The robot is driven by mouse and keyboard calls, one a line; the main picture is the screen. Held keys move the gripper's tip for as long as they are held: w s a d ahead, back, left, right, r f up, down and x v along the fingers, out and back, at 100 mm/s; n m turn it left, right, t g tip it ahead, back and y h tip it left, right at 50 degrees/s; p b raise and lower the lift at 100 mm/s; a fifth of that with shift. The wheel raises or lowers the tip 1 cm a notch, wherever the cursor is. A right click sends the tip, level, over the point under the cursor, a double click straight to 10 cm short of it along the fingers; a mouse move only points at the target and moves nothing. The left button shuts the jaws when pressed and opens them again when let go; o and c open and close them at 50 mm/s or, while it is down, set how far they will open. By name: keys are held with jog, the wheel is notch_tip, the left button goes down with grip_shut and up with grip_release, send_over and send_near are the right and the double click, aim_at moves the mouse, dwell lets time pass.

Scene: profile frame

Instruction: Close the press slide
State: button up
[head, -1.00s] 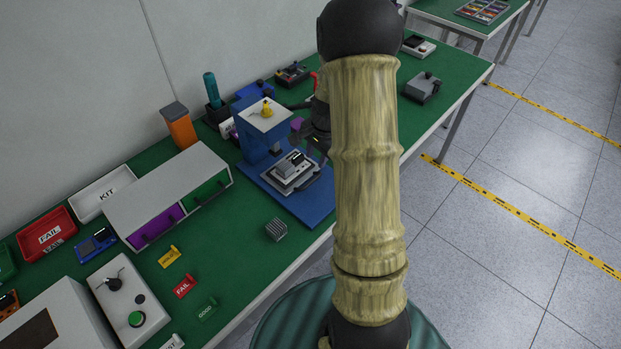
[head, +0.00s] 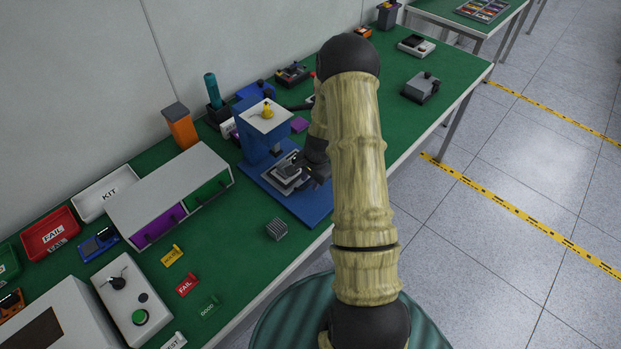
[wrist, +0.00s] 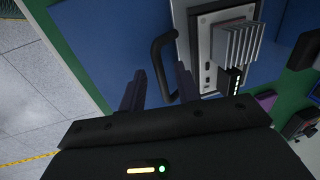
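The blue press (head: 262,140) stands on a blue base plate (head: 312,211) near the bench's front edge. Its slide (head: 283,180), a grey tray, sits out in front of the press column. In the wrist view the slide (wrist: 195,48) carries a board with a finned grey heatsink (wrist: 236,42). A black bar handle (wrist: 158,62) sticks out from the slide's side. My gripper (wrist: 159,78) is open, with one finger on each side of the handle in the picture. Contact with the handle cannot be told. In the head view my gripper (head: 318,170) is at the slide's right end, partly hiding it.
A loose heatsink (head: 277,229) lies left of the base plate. A white drawer unit (head: 168,190) stands farther left. A purple block (head: 299,125) lies behind the press. A yellow part (head: 267,110) is on the press top. Open floor lies beyond the bench's front edge.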

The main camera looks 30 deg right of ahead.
aim_at(301, 182)
grip_shut()
jog(key=shift+w+a, duration=0.3)
jog(key=shift+w, duration=0.55)
jog(key=shift+w+a, duration=0.3)
jog(key=shift+w, duration=0.55)
grip_release()
notch_tip(301, 182, up, 12)
jog(key=s+b, duration=0.1)
jog(key=s, duration=0.1)
jog(key=shift+d+b, duration=0.35)
jog(key=shift+d, duration=0.1)
jog(key=shift+f, duration=0.15)
